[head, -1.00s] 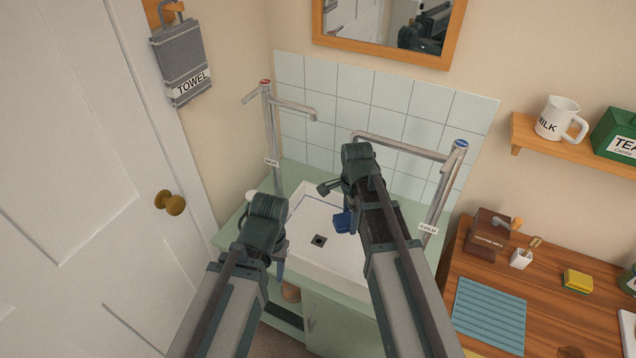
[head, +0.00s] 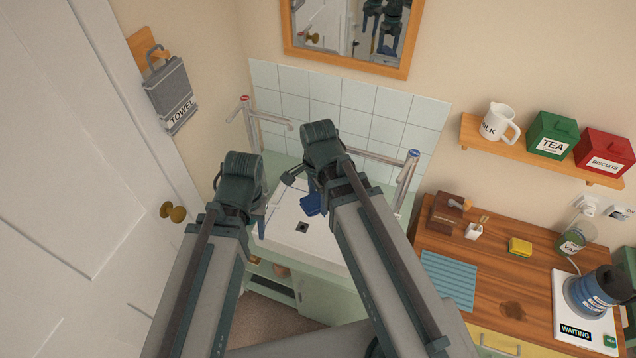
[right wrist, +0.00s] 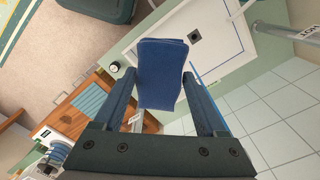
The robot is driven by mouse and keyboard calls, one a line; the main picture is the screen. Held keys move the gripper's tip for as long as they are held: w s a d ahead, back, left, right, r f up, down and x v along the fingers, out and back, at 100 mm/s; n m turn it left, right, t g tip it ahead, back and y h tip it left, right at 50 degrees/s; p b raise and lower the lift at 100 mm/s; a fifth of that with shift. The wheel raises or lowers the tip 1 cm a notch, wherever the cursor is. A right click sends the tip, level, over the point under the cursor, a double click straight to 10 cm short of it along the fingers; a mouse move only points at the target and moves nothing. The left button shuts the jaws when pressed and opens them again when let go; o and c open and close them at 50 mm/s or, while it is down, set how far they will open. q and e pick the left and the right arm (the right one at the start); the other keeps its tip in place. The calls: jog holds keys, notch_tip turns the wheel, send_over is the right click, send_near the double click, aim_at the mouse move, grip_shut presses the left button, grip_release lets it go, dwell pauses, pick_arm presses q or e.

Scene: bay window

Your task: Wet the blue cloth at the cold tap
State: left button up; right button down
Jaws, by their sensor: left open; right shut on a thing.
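The blue cloth (head: 311,204) hangs from my right gripper (right wrist: 160,84) over the white sink (head: 275,236), near the drain. It also shows in the right wrist view as a blue folded piece (right wrist: 161,62) between the fingers. My right gripper is shut on it. The cold tap (head: 406,178), with a blue top, stands at the sink's right; its spout runs left behind my right arm, and its outlet is hidden. No water stream is visible. My left gripper (head: 246,205) is open and empty at the sink's left side, its fingers partly hidden by the wrist.
The hot tap (head: 250,122), with a red top, stands at the back left. A door with a brass knob (head: 173,212) is close on the left. A wooden counter (head: 473,284) with several small items and a shelf (head: 480,137) are on the right.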

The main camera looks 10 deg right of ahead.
jog(key=shift+s+r, duration=0.2)
jog(key=shift+r, duration=0.15)
jog(key=shift+w, duration=0.15)
jog(key=w+d+f+b, duration=0.1)
jog(key=w, duration=0.5)
jog(key=w+d+f+b, duration=0.1)
jog(key=w+f, duration=0.1)
jog(key=w, duration=0.5)
jog(key=shift+w+d+b, duration=0.3)
jog(key=shift+b, duration=0.05)
dwell(0.5)
jog(key=s+a, duration=0.1)
jog(key=s, duration=0.7)
jog(key=shift+a, duration=0.3)
jog(key=shift+r, duration=0.15)
dwell(1.4)
